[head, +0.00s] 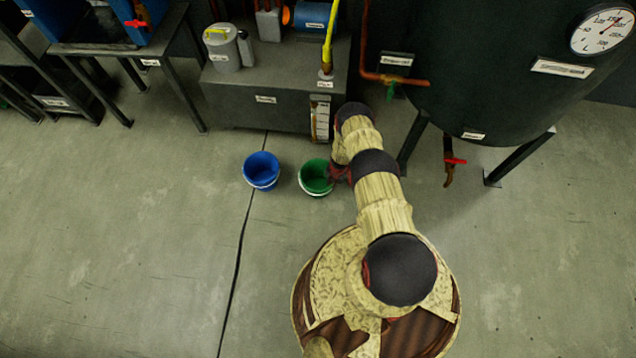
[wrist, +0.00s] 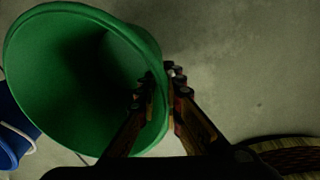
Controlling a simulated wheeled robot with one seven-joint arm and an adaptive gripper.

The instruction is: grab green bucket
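The green bucket (head: 314,178) stands on the floor in the head view, right of the blue bucket. Its open mouth faces up. My gripper (head: 338,174) is at its right rim, partly hidden by my arm. In the wrist view the green bucket (wrist: 75,75) fills the upper left. My gripper (wrist: 163,85) straddles its rim there, one finger inside and one outside. The fingers are close together with the rim wall between them, so it looks shut on the rim. Whether the bucket's base touches the floor is hard to tell.
The blue bucket (head: 261,170) stands just left of the green one. A grey tank base (head: 265,108) is behind them. A large dark vessel (head: 470,70) on legs, with a red-handled valve (head: 452,162), stands to the right. The floor at the left front is clear.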

